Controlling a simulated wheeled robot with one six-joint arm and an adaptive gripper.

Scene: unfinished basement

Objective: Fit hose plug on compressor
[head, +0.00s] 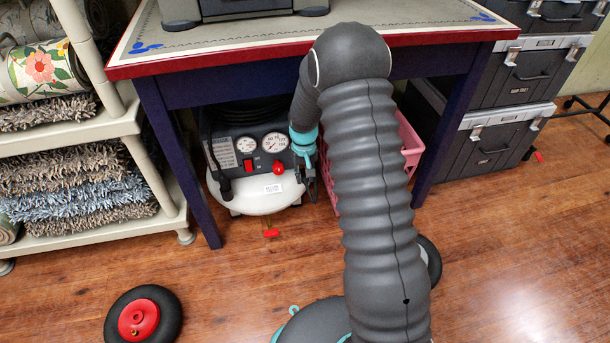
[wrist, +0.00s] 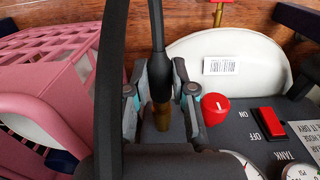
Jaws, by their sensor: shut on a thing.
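The compressor (head: 255,190) stands on the floor under the table, with a white tank, two gauges and a dark panel. In the wrist view its white tank (wrist: 215,50) and red knob (wrist: 215,108) are just right of my gripper. My gripper (wrist: 160,88) is shut on the hose plug, a black sleeve (wrist: 158,72) with a brass end (wrist: 162,115). The brass end points toward the compressor's dark panel; I cannot tell whether it touches or sits in a fitting. In the head view my gripper (head: 309,178) is beside the compressor's right side, and the plug is not clear there.
A pink crate (head: 408,150) stands close to the right of the compressor, partly behind my arm. Table legs (head: 178,150) flank the space. A shelf (head: 120,125) with rugs is at left, dark cases (head: 490,140) at right. A loose wheel (head: 143,316) lies in front.

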